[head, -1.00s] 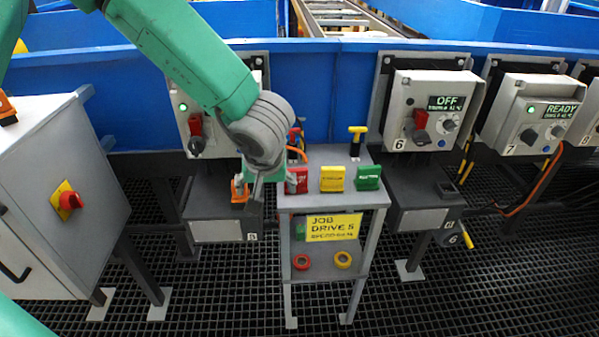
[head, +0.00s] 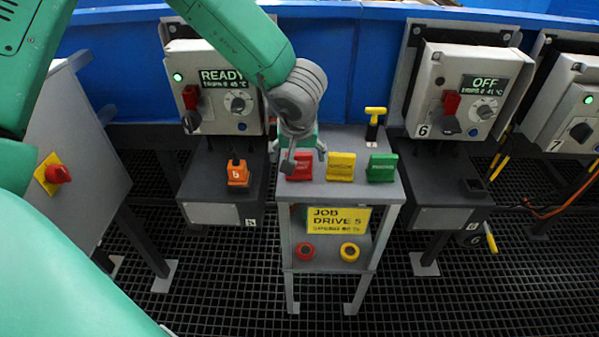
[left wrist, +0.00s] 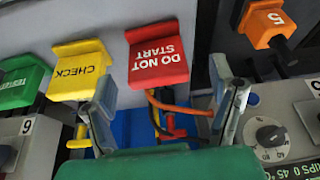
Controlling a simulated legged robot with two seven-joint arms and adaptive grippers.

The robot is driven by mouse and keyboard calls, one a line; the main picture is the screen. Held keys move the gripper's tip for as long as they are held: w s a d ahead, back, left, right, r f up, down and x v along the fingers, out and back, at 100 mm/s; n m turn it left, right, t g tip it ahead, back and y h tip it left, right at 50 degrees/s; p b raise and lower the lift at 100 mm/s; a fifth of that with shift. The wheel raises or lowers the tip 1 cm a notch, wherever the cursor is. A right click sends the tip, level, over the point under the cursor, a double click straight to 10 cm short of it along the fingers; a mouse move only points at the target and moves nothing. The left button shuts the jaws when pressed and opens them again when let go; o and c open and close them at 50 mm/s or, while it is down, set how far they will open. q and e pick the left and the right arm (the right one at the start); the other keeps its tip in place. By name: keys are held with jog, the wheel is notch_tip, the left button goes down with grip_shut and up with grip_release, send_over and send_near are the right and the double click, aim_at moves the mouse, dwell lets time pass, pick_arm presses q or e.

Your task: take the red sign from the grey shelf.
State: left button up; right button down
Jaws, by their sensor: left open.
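The red sign (head: 301,171), reading DO NOT START in the left wrist view (left wrist: 158,54), stands at the left end of the grey shelf's top (head: 339,193). A yellow sign (head: 341,166) and a green sign (head: 382,168) stand to its right in the head view. My left gripper (head: 298,156) is open and empty at the red sign, partly covering it in the head view. In the left wrist view the red sign lies ahead between its spread fingers (left wrist: 166,98), and no contact shows. My right gripper is not in view.
An orange tag (head: 237,173) sits on the dark box left of the shelf. A yellow-handled tool (head: 374,121) stands behind the signs. Control boxes reading READY (head: 215,90) and OFF (head: 467,93) flank the shelf. Red (head: 304,251) and yellow (head: 350,251) rings lie on the lower tier.

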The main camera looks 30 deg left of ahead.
aim_at(299, 164)
pick_arm(q)
jog(key=shift+w+d+f, duration=0.1)
jog(key=shift+f, duration=0.3)
jog(key=b+x, duration=0.2)
jog(key=x, duration=0.2)
jog(key=shift+w+a+f+b, duration=0.2)
jog(key=shift+w+f+b, duration=0.1)
jog(key=shift+a, duration=0.1)
jog(key=shift+r, duration=0.15)
jog(key=c, duration=0.3)
jog(key=shift+d, duration=0.25)
jog(key=c, duration=1)
